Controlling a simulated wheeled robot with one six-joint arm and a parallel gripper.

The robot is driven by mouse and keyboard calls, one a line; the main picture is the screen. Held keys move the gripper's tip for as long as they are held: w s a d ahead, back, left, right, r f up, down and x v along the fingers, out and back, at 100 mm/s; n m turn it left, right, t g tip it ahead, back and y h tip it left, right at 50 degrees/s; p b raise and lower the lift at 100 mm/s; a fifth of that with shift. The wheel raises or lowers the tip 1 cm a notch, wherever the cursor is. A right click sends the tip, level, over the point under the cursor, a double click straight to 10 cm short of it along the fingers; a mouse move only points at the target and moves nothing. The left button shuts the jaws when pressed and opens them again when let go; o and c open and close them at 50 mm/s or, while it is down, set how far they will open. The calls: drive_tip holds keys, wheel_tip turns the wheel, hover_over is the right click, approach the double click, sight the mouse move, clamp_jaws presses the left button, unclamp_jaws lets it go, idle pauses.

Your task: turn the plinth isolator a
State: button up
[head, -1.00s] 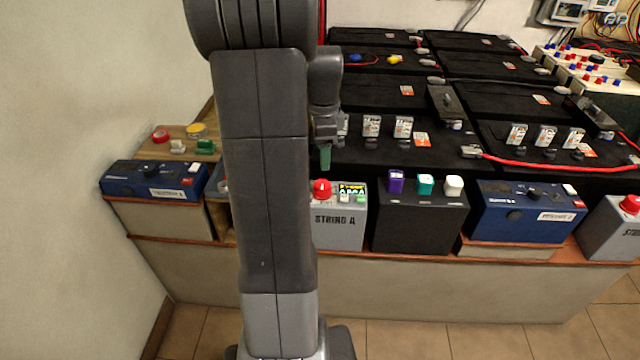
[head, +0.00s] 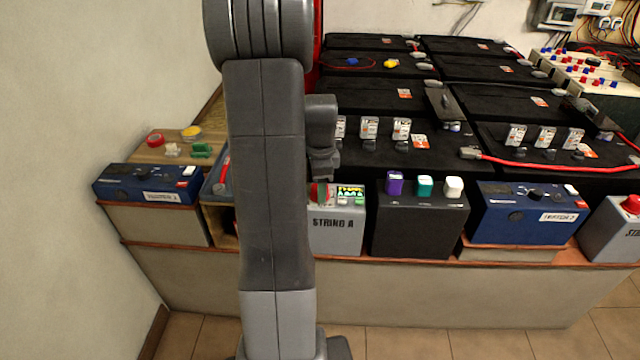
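A grey box labelled STRING A (head: 337,237) stands on the plinth ledge, right beside my arm in the picture. On its top left is a red knob (head: 315,191), partly covered by my gripper; it looks like the isolator named in the task, though no such label is legible. A small lit display (head: 350,190) and buttons sit right of the knob.
A black box with purple, teal and white switches (head: 425,225) stands close on the right, then a blue tester (head: 500,222). Another blue tester (head: 125,185) is at left. Black batteries (head: 375,95) fill the area behind. My arm hides part of the ledge.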

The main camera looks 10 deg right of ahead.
drive_tip(key=c, duration=0.7)
drive_tip(key=shift+r+n+p, duration=0.1)
drive_tip(key=shift+n+p, duration=0.2)
drive_tip(key=shift+n, duration=0.1)
drive_tip(key=n+p, duration=0.1)
drive_tip(key=n, duration=0.2)
drive_tip(key=n+p, duration=0.2)
drive_tip(key=n, duration=0.3)
drive_tip(key=n+p, duration=0.1)
drive_tip(key=n, duration=0.4)
drive_tip(key=shift+w+n+p, duration=0.1)
drive_tip(key=shift+n+p, duration=0.4)
drive_tip(key=shift+n, duration=1.5)
